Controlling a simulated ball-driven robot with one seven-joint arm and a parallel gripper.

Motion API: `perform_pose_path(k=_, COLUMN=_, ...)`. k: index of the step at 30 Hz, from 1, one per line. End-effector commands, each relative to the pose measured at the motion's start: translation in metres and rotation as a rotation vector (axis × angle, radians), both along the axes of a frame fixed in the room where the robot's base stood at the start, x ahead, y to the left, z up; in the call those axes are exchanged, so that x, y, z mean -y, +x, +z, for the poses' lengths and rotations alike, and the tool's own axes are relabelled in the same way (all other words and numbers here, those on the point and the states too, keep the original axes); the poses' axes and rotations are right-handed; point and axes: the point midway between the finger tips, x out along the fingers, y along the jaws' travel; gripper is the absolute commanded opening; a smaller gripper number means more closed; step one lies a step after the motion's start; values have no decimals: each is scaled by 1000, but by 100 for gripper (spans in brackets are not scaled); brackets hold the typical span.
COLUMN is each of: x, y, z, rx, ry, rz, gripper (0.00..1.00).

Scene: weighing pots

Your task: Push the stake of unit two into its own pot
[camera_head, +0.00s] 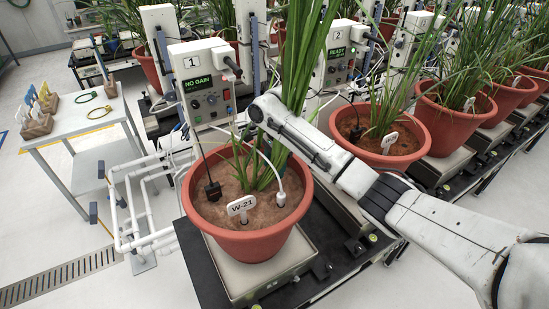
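Unit two's box (340,55), marked 2 with a green READY display, stands behind its terracotta pot (418,158). A white tag stake (389,142) stands in that pot's soil, tilted; its writing is too small to read. A black probe (356,133) sits at the left of the same soil. My white arm crosses from the lower right in front of unit two to the leaves of the near pot. My gripper (243,132) is at the arm's far end, left of unit two's pot, mostly hidden by leaves; its fingers cannot be made out.
Unit one's box (203,85) reads NO GAIN. Its near pot (245,243) holds tall leaves, a W-21 tag (241,205), a black probe (212,189) and a white probe (281,198). More pots line the right.

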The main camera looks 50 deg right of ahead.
Motion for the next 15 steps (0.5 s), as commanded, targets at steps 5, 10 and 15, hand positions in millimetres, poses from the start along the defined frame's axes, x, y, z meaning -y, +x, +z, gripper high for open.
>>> perform_pose_path(k=5, x=0, y=0, z=-1, rx=0, ry=1, rz=0, gripper=54)
perform_pose_path(k=10, x=0, y=0, z=-1, rx=0, ry=1, rz=0, gripper=47)
perform_pose_path(k=15, x=0, y=0, z=-1, rx=0, ry=1, rz=0, gripper=30)
